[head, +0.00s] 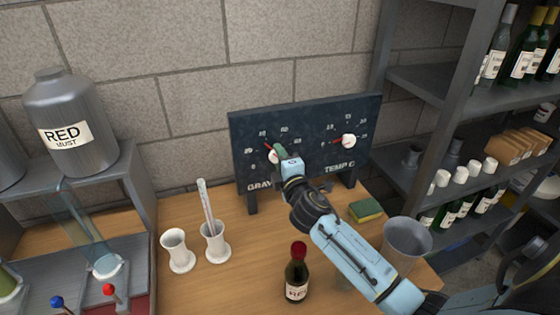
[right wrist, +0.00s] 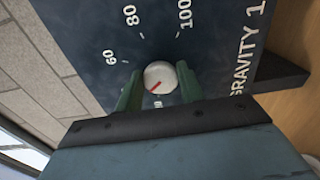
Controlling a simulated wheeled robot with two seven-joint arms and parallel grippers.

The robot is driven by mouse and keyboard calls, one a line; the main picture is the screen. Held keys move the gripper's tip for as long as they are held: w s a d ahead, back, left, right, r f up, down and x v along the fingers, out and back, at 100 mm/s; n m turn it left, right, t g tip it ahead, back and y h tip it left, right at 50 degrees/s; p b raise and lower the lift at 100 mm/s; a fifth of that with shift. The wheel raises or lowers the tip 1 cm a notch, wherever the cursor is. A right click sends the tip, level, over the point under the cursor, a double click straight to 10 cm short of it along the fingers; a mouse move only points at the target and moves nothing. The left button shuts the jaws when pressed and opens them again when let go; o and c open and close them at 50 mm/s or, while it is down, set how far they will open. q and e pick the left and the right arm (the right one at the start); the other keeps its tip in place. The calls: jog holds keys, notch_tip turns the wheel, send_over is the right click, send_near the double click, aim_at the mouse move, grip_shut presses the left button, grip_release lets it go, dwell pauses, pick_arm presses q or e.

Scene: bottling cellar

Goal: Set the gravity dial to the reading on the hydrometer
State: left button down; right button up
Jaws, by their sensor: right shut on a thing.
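The gravity dial is a white round knob (head: 273,157) with a red pointer, on the left half of a dark panel (head: 310,150). My right gripper (head: 283,154) is shut on it; the right wrist view shows green fingers (right wrist: 160,88) on both sides of the knob (right wrist: 160,74). The red pointer aims up-left in the head view, toward the low end of the scale, near the 20 and 40 marks. A thin stem with a red line (head: 206,205) stands in a white cup (head: 216,243); I cannot tell its reading or whether it is the hydrometer. My left gripper is out of view.
A temperature dial (head: 348,141) is right of the gravity dial. A tall clear glass cylinder (head: 88,235) stands at the left.

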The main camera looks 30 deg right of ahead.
jog(key=shift+m, duration=1)
jog(key=o, duration=1)
jog(key=shift+d, duration=0.1)
jog(key=shift+c, duration=0.2)
jog(key=shift+s, duration=0.1)
jog(key=v, duration=1.2)
